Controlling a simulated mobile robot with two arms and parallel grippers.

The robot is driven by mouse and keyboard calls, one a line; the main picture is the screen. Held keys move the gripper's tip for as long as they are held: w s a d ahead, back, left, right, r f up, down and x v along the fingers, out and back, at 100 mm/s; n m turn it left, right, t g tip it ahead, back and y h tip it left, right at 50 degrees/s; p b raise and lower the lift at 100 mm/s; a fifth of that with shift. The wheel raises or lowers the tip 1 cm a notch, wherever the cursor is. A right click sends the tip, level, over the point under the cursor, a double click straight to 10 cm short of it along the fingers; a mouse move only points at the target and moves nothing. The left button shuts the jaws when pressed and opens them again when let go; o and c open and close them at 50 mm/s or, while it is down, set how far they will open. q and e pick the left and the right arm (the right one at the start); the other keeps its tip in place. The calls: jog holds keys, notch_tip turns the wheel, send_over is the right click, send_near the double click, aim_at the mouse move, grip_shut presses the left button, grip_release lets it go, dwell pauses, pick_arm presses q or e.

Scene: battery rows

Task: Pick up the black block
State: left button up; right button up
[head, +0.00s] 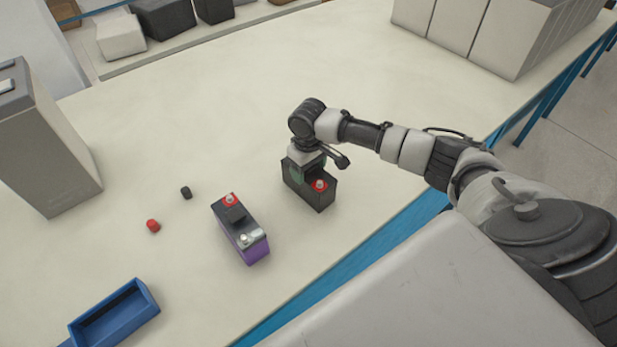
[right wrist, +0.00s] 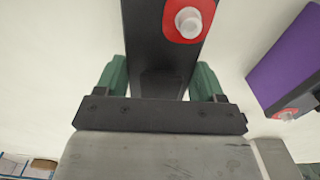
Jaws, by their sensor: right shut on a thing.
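The black block (head: 322,199) is a black battery-like box with a red ring and pale terminal on top. It stands upright on or just above the pale table; I cannot tell which. My right gripper (head: 300,170) comes down over its far end and is shut on it. In the right wrist view the block (right wrist: 150,40) sits between the two green fingers of the right gripper (right wrist: 160,82). The gripper hides part of the block's top. My left gripper is not in view.
A purple-and-black battery (head: 240,228) stands left of the block, with a gap. A small black cap (head: 186,192) and a red cap (head: 153,226) lie further left. A blue tray (head: 148,292) is at the front left. Grey boxes (head: 50,150) stand at left. The table's middle is clear.

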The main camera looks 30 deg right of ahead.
jog(key=c, duration=0.9)
jog(key=shift+w+r, duration=0.1)
jog(key=shift+w, duration=0.1)
grip_shut()
jog(key=shift+r, duration=0.1)
